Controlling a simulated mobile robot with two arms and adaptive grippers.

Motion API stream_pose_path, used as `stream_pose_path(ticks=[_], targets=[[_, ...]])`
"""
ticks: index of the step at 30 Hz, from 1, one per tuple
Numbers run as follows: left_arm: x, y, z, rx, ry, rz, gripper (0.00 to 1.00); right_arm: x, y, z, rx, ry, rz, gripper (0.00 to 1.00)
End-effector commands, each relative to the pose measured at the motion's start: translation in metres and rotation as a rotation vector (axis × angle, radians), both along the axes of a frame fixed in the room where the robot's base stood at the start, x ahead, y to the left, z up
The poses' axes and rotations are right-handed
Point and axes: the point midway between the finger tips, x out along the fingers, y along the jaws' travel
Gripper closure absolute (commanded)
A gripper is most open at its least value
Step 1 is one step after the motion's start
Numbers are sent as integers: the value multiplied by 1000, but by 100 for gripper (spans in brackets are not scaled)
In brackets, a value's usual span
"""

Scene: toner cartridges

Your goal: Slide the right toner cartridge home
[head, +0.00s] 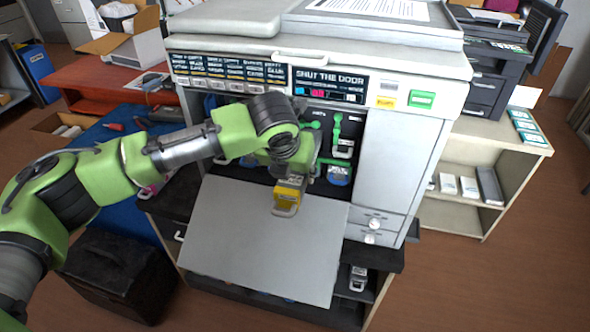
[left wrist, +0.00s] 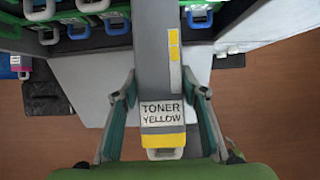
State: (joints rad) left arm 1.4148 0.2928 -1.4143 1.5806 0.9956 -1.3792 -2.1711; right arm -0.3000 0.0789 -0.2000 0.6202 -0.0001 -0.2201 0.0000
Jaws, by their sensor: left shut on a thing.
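The yellow toner cartridge (head: 288,193) sticks out of the open front of the copier (head: 412,150), above the lowered door. In the left wrist view the cartridge (left wrist: 162,115) is a long grey box with a "TONER YELLOW" label, a yellow band and a pale handle at its near end. My left gripper (head: 291,170) is around it; in the left wrist view its fingers (left wrist: 162,92) stand on both sides of it. Its far end is hidden in the head view by my arm. A blue-fronted cartridge (head: 339,175) sits in the bay to the right. My right gripper is out of view.
The grey front door (head: 262,240) hangs open below the bay. Green levers (head: 337,125) stand inside the opening. A black box (head: 118,275) stands on the floor at left; a shelf unit (head: 500,205) is at right.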

Motion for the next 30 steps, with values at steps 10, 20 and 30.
stream_pose_path(ticks=[10, 20, 30], targets=[[1, 0, 1, -1, -4, 0, 100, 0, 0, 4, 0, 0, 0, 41], [1, 0, 0, -1, -3, 0, 41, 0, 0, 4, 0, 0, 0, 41], [-8, 3, 1, 2, 1, 0, 41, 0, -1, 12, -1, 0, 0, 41]])
